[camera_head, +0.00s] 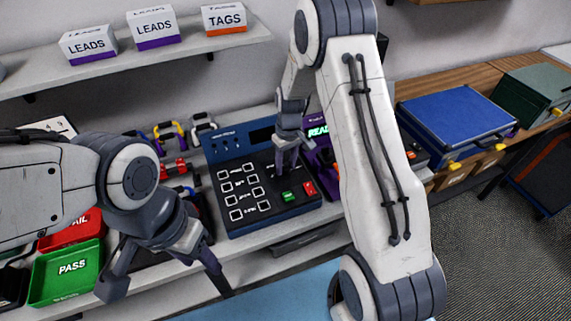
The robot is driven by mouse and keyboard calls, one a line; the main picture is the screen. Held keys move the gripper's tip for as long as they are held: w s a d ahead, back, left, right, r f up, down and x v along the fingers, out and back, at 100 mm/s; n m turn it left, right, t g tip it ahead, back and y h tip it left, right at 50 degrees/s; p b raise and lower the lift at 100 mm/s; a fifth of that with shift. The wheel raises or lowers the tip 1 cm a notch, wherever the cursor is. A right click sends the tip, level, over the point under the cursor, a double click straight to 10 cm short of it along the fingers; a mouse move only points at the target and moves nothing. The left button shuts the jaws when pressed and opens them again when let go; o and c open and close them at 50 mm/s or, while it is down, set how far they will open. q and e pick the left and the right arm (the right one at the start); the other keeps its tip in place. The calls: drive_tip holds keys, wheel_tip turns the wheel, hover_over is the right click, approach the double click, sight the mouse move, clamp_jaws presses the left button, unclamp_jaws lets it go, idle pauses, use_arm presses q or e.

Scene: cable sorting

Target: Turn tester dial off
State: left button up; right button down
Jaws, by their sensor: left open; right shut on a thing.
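The cable tester (238,173) is a dark blue box on the bench in the middle, with white-outlined square ports, a green button (288,197) and a red button (309,188). A dark display sits at its back edge. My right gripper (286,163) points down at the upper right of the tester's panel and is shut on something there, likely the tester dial. The dial itself is hidden by the fingers, so its setting cannot be seen. My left gripper (166,282) is open and empty, in front of the bench near the green tray.
A green PASS tray (50,292) and a red FAIL tray (90,232) are at the left. A purple device with a lit screen (318,131) stands behind my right arm. A blue case (455,118) lies at the right. A shelf (130,62) holds labelled boxes above.

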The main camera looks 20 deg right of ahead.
sight(288, 163)
drive_tip(key=shift+d, duration=0.1)
drive_tip(key=shift+c, duration=2.2)
unclamp_jaws()
drive_tip(key=shift+d, duration=0.1)
drive_tip(key=shift+w+r, duration=0.1)
drive_tip(key=shift+r, duration=0.5)
wheel_tip(288, 163, up, 9)
drive_tip(key=b, duration=0.2)
drive_tip(key=shift+d+r, duration=0.15)
drive_tip(key=shift+r, duration=0.05)
